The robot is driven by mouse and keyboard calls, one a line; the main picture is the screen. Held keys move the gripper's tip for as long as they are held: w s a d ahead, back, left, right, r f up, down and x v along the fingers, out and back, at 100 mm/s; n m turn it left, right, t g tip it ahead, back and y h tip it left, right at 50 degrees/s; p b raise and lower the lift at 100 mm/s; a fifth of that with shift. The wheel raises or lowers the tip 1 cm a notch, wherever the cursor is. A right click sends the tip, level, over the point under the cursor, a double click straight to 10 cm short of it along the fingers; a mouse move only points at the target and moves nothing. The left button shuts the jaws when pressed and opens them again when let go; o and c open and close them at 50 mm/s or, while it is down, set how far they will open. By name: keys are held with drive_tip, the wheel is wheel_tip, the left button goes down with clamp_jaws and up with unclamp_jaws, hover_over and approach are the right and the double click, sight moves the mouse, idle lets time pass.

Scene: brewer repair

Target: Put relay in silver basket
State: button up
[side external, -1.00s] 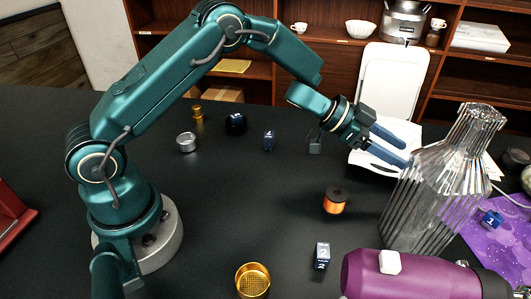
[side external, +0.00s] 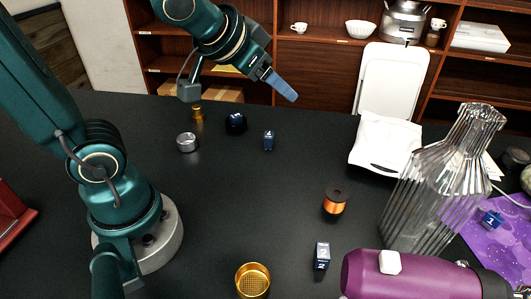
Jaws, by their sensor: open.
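I cannot tell which one is meant. The silver basket (side external: 187,142), a small round metal cup, sits at the back left; its inside is hard to see. My gripper (side external: 282,86) is open, raised above the back of the table. Its blue fingers overlap in this view and nothing shows between them.
A gold mesh basket (side external: 252,281) stands at the front. An orange spool (side external: 335,201) is at the centre. A tall ribbed glass carafe (side external: 440,180) and a purple bottle (side external: 415,275) block the right. A black round knob (side external: 236,123) stands near the silver basket. The middle left is clear.

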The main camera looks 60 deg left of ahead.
drive_tip(key=shift+o, duration=0.5)
drive_tip(key=s+d+f+g+h, duration=0.1)
drive_tip(key=s+d+f, duration=0.1)
drive_tip(key=s, duration=0.4)
drive_tip(key=s+d+f+g+h, duration=0.1)
drive_tip(key=s+f+g, duration=0.1)
drive_tip(key=s, duration=0.4)
drive_tip(key=shift+s+d, duration=0.25)
drive_tip(key=shift+d, duration=0.15)
